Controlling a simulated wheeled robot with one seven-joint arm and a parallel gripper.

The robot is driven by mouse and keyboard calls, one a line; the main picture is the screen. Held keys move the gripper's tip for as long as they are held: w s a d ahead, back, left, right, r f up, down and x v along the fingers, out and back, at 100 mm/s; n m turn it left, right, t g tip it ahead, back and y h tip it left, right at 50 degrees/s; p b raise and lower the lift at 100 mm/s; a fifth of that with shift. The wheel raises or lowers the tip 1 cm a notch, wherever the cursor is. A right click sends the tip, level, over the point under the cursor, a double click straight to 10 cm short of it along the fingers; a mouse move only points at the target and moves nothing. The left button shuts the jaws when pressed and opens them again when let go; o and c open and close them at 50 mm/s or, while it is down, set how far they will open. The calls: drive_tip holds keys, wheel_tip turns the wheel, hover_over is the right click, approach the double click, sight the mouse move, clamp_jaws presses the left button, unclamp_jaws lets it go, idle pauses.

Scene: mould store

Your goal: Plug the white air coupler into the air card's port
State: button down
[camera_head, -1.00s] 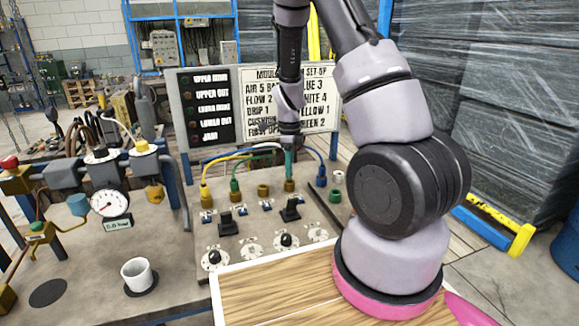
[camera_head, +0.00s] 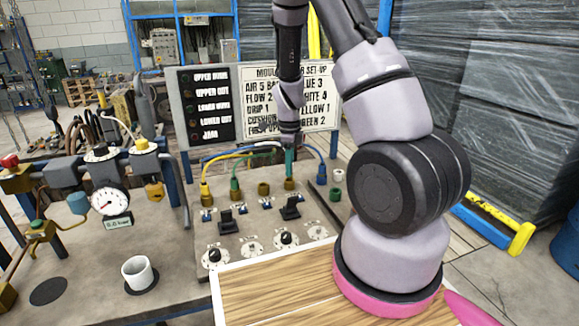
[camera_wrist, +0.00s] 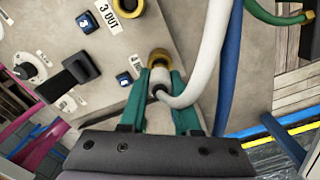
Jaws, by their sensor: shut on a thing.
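My gripper (camera_head: 289,163) with teal fingers is shut on the white air coupler (camera_wrist: 155,100), whose white hose (camera_wrist: 210,60) curves away beside the fingers. In the wrist view the coupler's end meets or overlaps a brass port (camera_wrist: 159,57) near a label 4. I cannot tell whether it is seated. In the head view that port (camera_head: 289,184) is directly under my fingertips, which hide the coupler. The air card (camera_head: 288,95) stands behind the panel and reads blue 3, white 4, yellow 1, green 2. Brass port 3 (camera_head: 263,189) is bare.
A yellow hose (camera_head: 207,178) and a green hose (camera_head: 235,184) end at the two left ports. Black levers (camera_head: 290,209) and knobs (camera_head: 287,239) stick up in front.

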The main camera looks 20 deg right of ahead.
drive_tip(key=shift+f, duration=1.1)
idle(1.4)
drive_tip(key=shift+c, duration=0.7)
unclamp_jaws()
drive_tip(key=shift+r, duration=3.8)
